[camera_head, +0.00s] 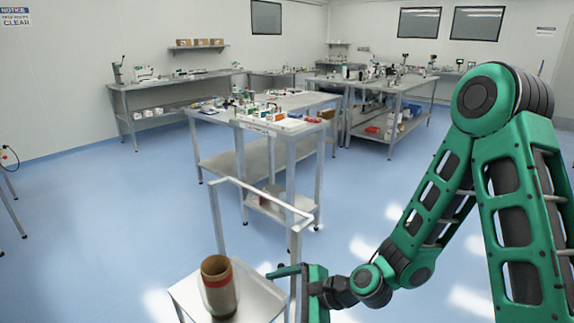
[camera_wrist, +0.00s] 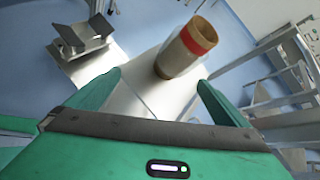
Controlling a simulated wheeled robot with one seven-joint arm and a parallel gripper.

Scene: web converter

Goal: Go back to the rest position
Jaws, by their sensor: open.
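My gripper (camera_head: 290,271) is at the right of a brown cardboard roll with a red band (camera_head: 218,286), over the right side of a small metal cart top (camera_head: 262,297). In the wrist view my gripper (camera_wrist: 160,85) has its two green fingers spread apart, with nothing between them. The roll (camera_wrist: 186,48) stands beyond the fingertips on the metal top (camera_wrist: 133,100), apart from them. My green arm reaches down from the right side of the head view.
A cart handle (camera_head: 262,199) rises behind the roll. A metal workbench with small parts (camera_head: 262,122) stands beyond, and more benches line the back. Blue floor (camera_head: 100,230) is clear at left. A metal bracket (camera_wrist: 82,38) shows in the wrist view.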

